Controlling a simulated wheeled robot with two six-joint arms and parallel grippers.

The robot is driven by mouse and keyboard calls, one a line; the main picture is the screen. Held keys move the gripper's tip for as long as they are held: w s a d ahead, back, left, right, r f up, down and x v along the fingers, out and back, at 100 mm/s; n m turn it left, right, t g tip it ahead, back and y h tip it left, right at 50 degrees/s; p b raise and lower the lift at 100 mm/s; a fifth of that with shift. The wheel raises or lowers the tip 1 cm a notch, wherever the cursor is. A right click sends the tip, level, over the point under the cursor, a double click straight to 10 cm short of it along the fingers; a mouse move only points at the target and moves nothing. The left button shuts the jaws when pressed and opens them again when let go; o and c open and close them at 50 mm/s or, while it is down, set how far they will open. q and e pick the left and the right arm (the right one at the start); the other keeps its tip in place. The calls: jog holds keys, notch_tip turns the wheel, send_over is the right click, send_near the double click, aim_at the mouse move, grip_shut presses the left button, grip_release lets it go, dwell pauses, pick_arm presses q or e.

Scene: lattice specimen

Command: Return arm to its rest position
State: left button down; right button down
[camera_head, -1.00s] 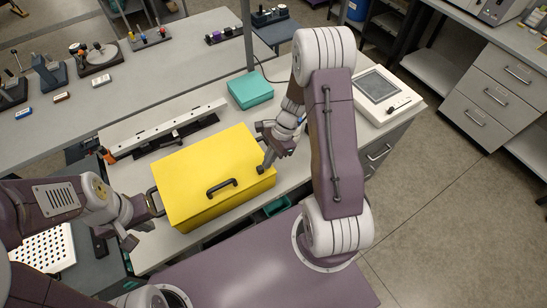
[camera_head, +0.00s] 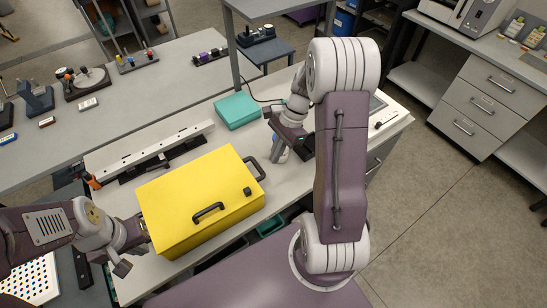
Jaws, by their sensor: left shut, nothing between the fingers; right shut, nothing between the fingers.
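A yellow case (camera_head: 185,225) with a black handle on its lid and another handle on its right end lies on the white worktop (camera_head: 235,155), its lid down. My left gripper (camera_head: 128,254) is shut beside the left end of the case; I cannot tell whether it touches it. My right gripper (camera_head: 279,151) is shut and empty, apart from the case, beyond its right-end handle. My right arm's upright link hides part of the worktop and of the flat device at right.
A teal box (camera_head: 237,110) and a long white rail (camera_head: 150,153) stand behind the case. A flat white device (camera_head: 392,117) is at the right end. Tools stand on the grey bench (camera_head: 130,105) at back left. The floor (camera_head: 440,220) at right is clear.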

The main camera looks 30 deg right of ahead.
jog(key=s+a+f+n+b, duration=0.1)
jog(key=a+f+n+b, duration=0.15)
jog(key=a+b, duration=0.4)
jog(key=s+a+f+n+t+h+b, duration=0.1)
jog(key=s+f+n+h, duration=0.3)
jog(key=s+n, duration=0.4)
jog(key=shift+f+n+t+b, duration=0.3)
jog(key=shift+f+n+b, duration=0.3)
jog(key=shift+n, duration=2.55)
